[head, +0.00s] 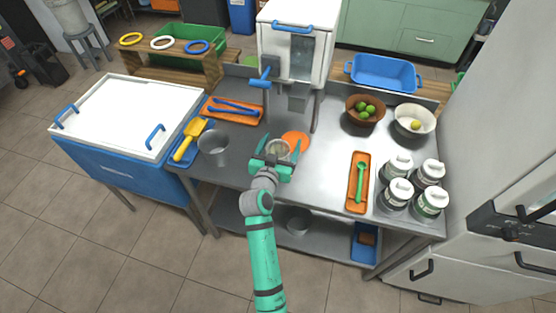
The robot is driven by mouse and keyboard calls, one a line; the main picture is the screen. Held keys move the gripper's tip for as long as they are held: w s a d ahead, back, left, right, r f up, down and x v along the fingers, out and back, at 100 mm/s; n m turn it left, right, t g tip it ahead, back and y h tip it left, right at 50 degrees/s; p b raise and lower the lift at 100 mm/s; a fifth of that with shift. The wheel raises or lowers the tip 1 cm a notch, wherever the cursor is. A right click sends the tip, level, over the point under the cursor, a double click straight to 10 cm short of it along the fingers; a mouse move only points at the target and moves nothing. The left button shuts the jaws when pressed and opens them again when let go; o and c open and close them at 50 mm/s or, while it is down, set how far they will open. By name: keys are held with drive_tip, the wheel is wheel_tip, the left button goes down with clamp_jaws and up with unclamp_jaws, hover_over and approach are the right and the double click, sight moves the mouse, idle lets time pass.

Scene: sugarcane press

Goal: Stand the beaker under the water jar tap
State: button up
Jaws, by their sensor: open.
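A small clear cup that looks like the beaker (278,147) stands on the steel table, beside an orange disc (296,140). My gripper (276,155) is open at the cup, with a teal finger to either side of it. The fingers hide part of its lower side, and I cannot tell whether they touch it. A pale round vessel that may be the water jar (68,14) stands on a grey stool at the top left, cut off by the picture's edge. I cannot make out its tap.
A white press (294,50) stands behind the cup. A metal pot (213,147), a yellow scoop (187,140) and an orange tongs tray (232,112) lie left. Bowls, an orange spoon tray (358,182) and several lidded jars stand right. A white-lidded blue chest (130,172) adjoins the table.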

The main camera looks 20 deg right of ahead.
drive_tip(key=c, duration=1.2)
drive_tip(key=shift+c, duration=0.2)
drive_tip(key=shift+r, duration=0.15)
